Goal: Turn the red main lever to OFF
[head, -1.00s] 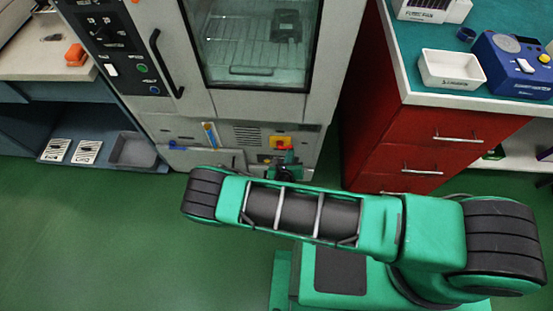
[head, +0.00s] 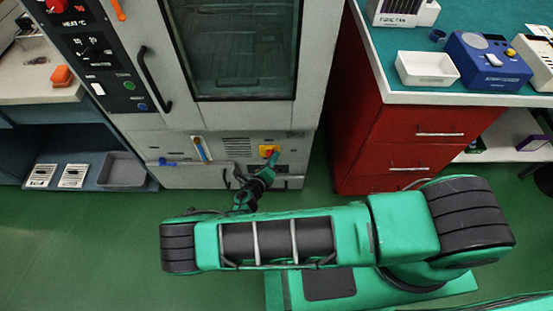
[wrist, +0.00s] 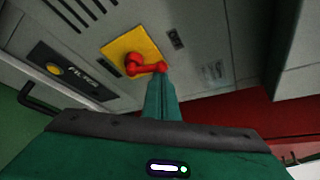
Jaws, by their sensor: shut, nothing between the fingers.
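The red main lever (wrist: 147,67) sits on a yellow square plate (wrist: 120,44) on the cabinet's lower front panel. In the wrist view its handle points to the right from its round hub. My gripper (wrist: 161,72) is shut and empty, with its fingertips at the handle's right end, touching it or very close. In the head view the yellow plate (head: 264,150) is partly covered by my gripper (head: 272,158), which reaches it from below. The lever is too small there to read its angle.
A black pull handle (wrist: 40,100) sticks out left of the lever in the wrist view. The red drawer cabinet (head: 365,130) stands to the right, across a narrow gap.

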